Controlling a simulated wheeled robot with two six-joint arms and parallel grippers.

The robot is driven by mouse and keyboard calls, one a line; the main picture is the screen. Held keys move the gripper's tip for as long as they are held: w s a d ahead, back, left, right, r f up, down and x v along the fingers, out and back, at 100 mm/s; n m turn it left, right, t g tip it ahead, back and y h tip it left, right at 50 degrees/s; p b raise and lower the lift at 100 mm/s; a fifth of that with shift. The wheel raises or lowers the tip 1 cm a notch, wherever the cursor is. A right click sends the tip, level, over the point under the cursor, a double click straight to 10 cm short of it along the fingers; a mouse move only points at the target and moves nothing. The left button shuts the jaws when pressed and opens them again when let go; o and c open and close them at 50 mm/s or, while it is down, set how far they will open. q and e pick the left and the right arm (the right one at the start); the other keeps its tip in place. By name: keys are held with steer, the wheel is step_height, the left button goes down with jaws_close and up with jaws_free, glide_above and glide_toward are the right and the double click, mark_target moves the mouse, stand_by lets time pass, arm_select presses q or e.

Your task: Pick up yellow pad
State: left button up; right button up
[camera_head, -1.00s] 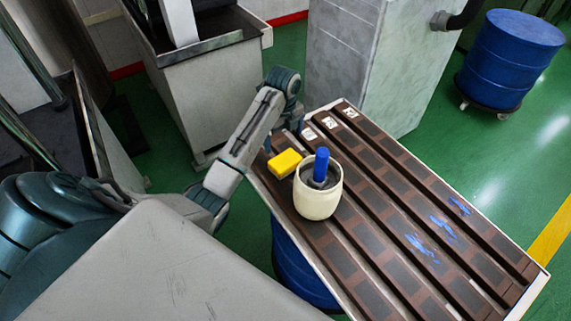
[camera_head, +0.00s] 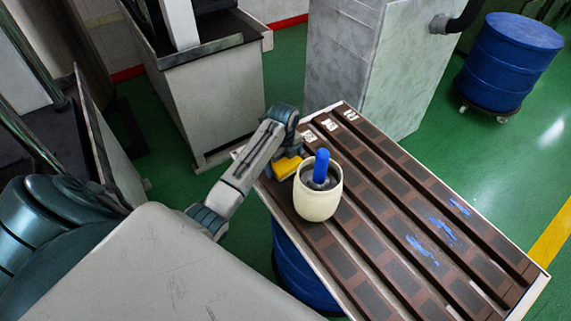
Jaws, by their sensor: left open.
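The yellow pad (camera_head: 285,168) lies on the brown slatted table (camera_head: 375,225), near its far left edge. My left arm comes in from the left, and its left gripper (camera_head: 283,158) is at the pad's far side, partly covering it. The jaws are open; the arm hides most of the fingers, so I cannot tell whether they touch the pad. The right gripper does not show.
A cream pot (camera_head: 318,202) with a blue-handled tool (camera_head: 321,165) stands just right of the pad, close to the gripper. Blue smears mark the table's right part. A grey pillar (camera_head: 365,75) rises behind the table. A blue drum (camera_head: 510,62) stands at the upper right.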

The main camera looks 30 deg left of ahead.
mark_target(284, 160)
arm_select(q)
steer(key=c, duration=0.7)
step_height(284, 160, up, 7)
steer(key=shift+f+b, duration=0.2)
steer(key=shift+b, duration=0.55)
step_height(284, 160, up, 3)
steer(key=shift+f+p, duration=0.1)
steer(key=shift+p, duration=0.65)
steer(key=shift+r, duration=0.4)
